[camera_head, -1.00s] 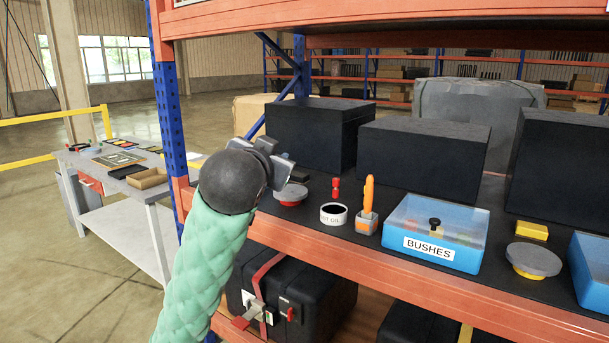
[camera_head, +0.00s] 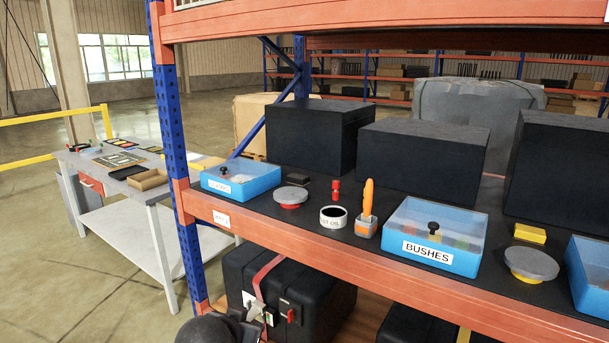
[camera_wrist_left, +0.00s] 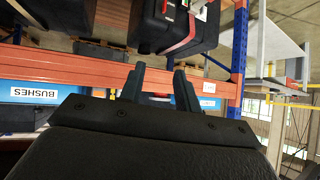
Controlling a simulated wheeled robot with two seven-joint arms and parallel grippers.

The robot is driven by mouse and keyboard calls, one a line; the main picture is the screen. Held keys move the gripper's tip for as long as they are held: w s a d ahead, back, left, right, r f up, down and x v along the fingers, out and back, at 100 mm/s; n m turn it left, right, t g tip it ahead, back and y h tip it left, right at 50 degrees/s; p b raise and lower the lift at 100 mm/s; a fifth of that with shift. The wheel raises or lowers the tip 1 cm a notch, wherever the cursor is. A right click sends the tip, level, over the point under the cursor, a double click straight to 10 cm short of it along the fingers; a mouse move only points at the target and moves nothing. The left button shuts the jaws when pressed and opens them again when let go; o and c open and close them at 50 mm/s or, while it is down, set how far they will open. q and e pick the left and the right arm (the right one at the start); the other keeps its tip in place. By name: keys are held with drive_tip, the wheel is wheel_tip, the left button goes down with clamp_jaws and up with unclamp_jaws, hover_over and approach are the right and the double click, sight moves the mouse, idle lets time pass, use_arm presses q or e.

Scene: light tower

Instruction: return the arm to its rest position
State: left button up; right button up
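My left gripper (camera_wrist_left: 159,76) shows in the left wrist view with its two dark fingers apart and nothing between them. In the head view, the dark rounded wrist of my left arm (camera_head: 208,330) is at the bottom edge, in front of and below the shelf's orange beam (camera_head: 300,252). The rest of that arm is out of the picture. My right gripper is in neither view.
On the shelf are a left blue box (camera_head: 240,184), a BUSHES box (camera_head: 433,238), a white-labelled ring (camera_head: 333,217), an orange-handled tool (camera_head: 367,210) and round discs. A black case (camera_head: 320,300) is below, near my wrist. A grey table (camera_head: 125,185) stands left.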

use_arm(q)
drive_tip(key=s+a+f+n+g+p, duration=0.1)
drive_tip(key=s+f+g, duration=0.7)
drive_tip(key=s+f, duration=1.8)
drive_tip(key=s+p, duration=0.1)
drive_tip(key=s, duration=0.3)
drive_tip(key=shift+a+f+y, duration=0.2)
drive_tip(key=shift+f+y, duration=0.1)
drive_tip(key=shift+f, duration=0.1)
drive_tip(key=shift+s, duration=0.1)
